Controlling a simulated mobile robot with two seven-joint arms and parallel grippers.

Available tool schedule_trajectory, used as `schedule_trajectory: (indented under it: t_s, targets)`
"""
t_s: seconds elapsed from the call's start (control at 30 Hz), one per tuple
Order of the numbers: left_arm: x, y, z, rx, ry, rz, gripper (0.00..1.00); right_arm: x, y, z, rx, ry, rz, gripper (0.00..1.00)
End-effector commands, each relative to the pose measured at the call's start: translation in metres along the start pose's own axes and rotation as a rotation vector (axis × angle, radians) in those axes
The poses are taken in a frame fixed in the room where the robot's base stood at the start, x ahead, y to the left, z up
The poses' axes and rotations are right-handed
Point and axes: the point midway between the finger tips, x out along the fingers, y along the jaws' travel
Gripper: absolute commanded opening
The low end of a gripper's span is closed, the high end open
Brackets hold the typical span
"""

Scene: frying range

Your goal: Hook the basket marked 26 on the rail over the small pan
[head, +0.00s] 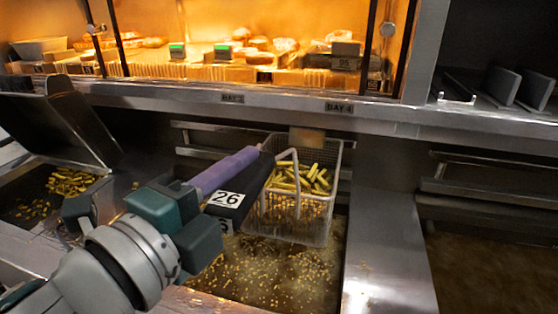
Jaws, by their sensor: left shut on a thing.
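The basket (322,219) is a wire basket holding pale green-yellow fries. Its dark handle carries a white label reading 26 (226,199) and has a purple grip part (223,172). My left gripper (190,212) is shut on this handle. The basket hangs over the narrower pan (275,278), which holds oil with many floating crumbs. A metal rail (195,152) runs along the back wall behind the basket. A small plate (307,140) shows at the basket's back edge near the rail. I cannot tell whether it is hooked. My right gripper is not in view.
A wider pan (490,250) of dark oil lies at the right, with its own rail (490,190). A bare metal divider (388,250) separates the pans. Fries lie in a bay (70,182) at the left. A lit food shelf (250,75) stands above the back ledge.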

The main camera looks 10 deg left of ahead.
Motion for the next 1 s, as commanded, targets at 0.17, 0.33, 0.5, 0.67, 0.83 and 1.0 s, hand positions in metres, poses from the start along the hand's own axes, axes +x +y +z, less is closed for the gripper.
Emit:
schedule_trajectory:
  t_s: [0.17, 0.33, 0.5, 0.67, 0.83, 1.0]
  targets:
    - [0.020, -0.003, 0.004, 0.002, 0.002, -0.006, 0.00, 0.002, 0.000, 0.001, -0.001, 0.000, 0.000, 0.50]
    - [0.031, -0.003, 0.007, 0.002, 0.002, -0.006, 0.00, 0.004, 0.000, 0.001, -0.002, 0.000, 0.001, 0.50]
    - [0.036, 0.008, 0.008, 0.000, 0.002, -0.004, 0.00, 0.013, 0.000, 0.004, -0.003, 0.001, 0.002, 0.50]
    - [0.036, 0.016, 0.008, 0.000, 0.002, -0.004, 0.00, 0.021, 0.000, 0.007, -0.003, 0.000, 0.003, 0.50]
    - [0.036, 0.019, 0.008, 0.001, 0.002, -0.005, 0.00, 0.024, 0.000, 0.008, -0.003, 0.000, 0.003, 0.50]
    - [0.036, 0.019, 0.008, 0.001, 0.002, -0.005, 0.00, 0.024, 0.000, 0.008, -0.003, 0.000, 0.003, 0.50]
